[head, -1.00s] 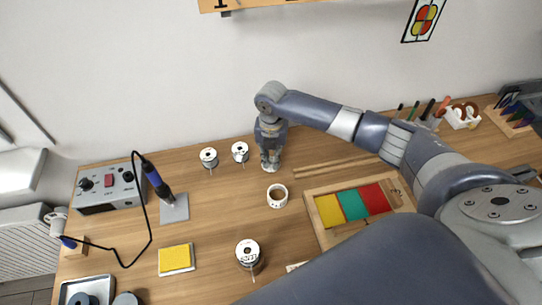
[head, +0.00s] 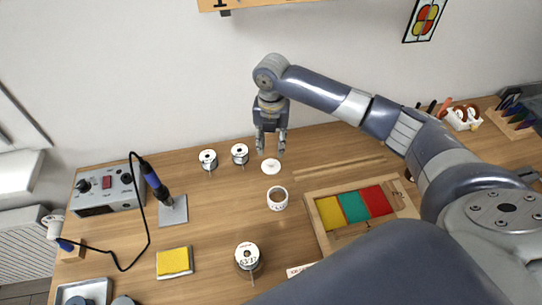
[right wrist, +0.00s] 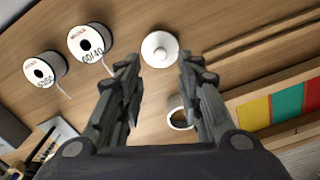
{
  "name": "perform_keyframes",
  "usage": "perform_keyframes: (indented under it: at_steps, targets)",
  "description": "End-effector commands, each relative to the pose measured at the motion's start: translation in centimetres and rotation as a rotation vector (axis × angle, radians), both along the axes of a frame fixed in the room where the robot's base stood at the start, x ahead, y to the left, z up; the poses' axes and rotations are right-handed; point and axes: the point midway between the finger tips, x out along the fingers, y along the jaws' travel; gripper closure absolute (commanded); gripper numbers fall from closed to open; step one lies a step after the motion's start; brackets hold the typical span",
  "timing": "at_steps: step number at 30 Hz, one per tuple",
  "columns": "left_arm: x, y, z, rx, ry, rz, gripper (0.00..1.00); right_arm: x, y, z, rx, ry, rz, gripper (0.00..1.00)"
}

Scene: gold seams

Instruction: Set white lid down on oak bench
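The white lid (head: 271,166) is a small round disc with a knob. It lies on the oak bench (head: 215,230), behind a small white open pot (head: 277,197). My right gripper (head: 270,147) is open and empty, pointing down just above and behind the lid, apart from it. In the right wrist view the lid (right wrist: 160,48) shows between and beyond the open fingertips (right wrist: 158,70), and part of the pot (right wrist: 180,112) shows beside the right finger. My left gripper is not in view.
Two solder spools (head: 208,159) stand left of the lid and another spool (head: 247,256) in front. A wooden tray with coloured glass (head: 317,222) lies right of the pot. A soldering station (head: 108,190), iron and yellow sponge (head: 174,261) are at left. Wooden strips (head: 338,168) lie right of the lid.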

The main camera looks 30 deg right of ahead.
Motion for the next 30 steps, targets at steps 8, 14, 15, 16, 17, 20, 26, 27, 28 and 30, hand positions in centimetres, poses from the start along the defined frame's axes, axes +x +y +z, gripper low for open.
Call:
perform_keyframes:
  at_steps: [8, 14, 15, 16, 17, 20, 26, 27, 28, 30]
  targets:
    - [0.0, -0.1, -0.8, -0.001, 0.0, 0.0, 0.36, 0.0, 0.0, 4.2, 0.0, -0.003, -0.001, 0.66]
    - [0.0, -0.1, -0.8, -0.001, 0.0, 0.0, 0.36, 0.0, -0.1, 4.9, -0.001, 0.001, -0.001, 0.66]
    - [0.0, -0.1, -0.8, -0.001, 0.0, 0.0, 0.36, 0.0, -0.1, 4.9, -0.001, 0.001, -0.001, 0.66]
    - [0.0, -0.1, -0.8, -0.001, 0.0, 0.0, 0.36, 0.0, -0.1, 4.9, -0.001, 0.001, -0.001, 0.66]
    - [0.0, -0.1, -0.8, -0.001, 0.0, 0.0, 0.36, 0.0, -0.1, 4.9, -0.001, 0.001, -0.001, 0.66]
    - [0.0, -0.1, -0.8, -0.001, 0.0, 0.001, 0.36, 0.0, -0.1, 4.8, 0.0, 0.0, -0.001, 0.66]
    - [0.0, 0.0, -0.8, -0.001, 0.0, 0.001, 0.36, 0.0, -0.1, 4.8, 0.0, 0.0, -0.001, 0.66]
    - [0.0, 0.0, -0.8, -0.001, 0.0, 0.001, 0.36, 0.0, -0.1, 4.8, -0.001, 0.001, -0.001, 0.66]
    - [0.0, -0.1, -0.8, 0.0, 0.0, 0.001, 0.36, 0.0, -0.1, 4.8, -0.001, 0.001, -0.001, 0.66]
    - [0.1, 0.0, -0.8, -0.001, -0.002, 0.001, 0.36, 0.0, -0.1, 4.8, -0.001, 0.001, -0.001, 0.66]
